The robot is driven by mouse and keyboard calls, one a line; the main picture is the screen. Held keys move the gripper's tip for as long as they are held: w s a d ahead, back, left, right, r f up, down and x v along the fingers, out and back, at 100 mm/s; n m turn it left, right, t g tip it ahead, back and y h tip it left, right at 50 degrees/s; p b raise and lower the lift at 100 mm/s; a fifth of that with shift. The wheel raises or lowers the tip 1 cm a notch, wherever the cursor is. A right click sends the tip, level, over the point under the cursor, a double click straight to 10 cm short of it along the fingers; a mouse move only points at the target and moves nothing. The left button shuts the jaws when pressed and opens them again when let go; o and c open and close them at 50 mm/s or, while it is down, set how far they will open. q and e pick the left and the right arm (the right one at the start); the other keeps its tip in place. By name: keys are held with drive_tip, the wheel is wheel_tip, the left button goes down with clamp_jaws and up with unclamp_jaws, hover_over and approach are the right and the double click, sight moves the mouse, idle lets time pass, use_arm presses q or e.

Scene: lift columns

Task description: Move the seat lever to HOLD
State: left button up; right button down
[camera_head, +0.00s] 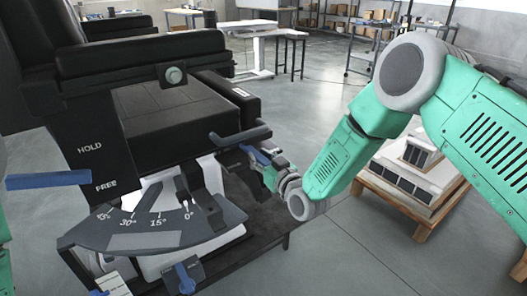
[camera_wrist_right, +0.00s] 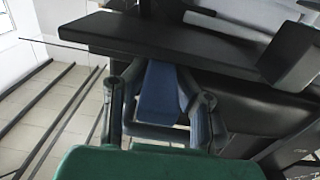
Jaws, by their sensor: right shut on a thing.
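A dark post carries the labels HOLD, above, and FREE (camera_head: 106,186), below. A blue bar lever (camera_head: 48,180) lies roughly level beside it at the left, at about the height of FREE. My right gripper (camera_head: 264,162) is at the right side of the black seat (camera_head: 165,120), shut on a blue handle. In the right wrist view the blue handle (camera_wrist_right: 160,92) sits between the two fingers, under a black armrest-like bar. The handle's far end is hidden. Only green parts of my left arm show at the left edge; its gripper is out of view.
A dark angle scale (camera_head: 150,232) marked from 0° to 45° stands below the seat. A blue knob (camera_head: 186,276) sits under it. A wooden pallet with a pale load (camera_head: 418,180) stands behind my right arm. The grey floor between pallet and seat is clear.

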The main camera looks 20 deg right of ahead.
sight(246, 150)
drive_tip(key=shift+s+a+f+m+t+h+p, duration=0.15)
drive_tip(key=shift+a+m+h, duration=0.45)
drive_tip(key=shift+h, duration=0.45)
drive_tip(key=shift+s+a+m+t+h+p, duration=0.1)
drive_tip(key=shift+a+m+h, duration=0.35)
drive_tip(key=shift+m+h, duration=0.45)
drive_tip(key=shift+s+a+f+m+t+h+p, duration=0.15)
drive_tip(key=shift+a+m+h, duration=0.4)
drive_tip(key=shift+h, duration=0.6)
drive_tip(key=shift+r, duration=0.1)
drive_tip(key=c, duration=1.3)
unclamp_jaws()
drive_tip(key=shift+w, duration=0.15)
drive_tip(key=shift+r, duration=0.1)
drive_tip(key=s, duration=0.8)
drive_tip(key=s+a, duration=0.1)
drive_tip(key=s, duration=0.3)
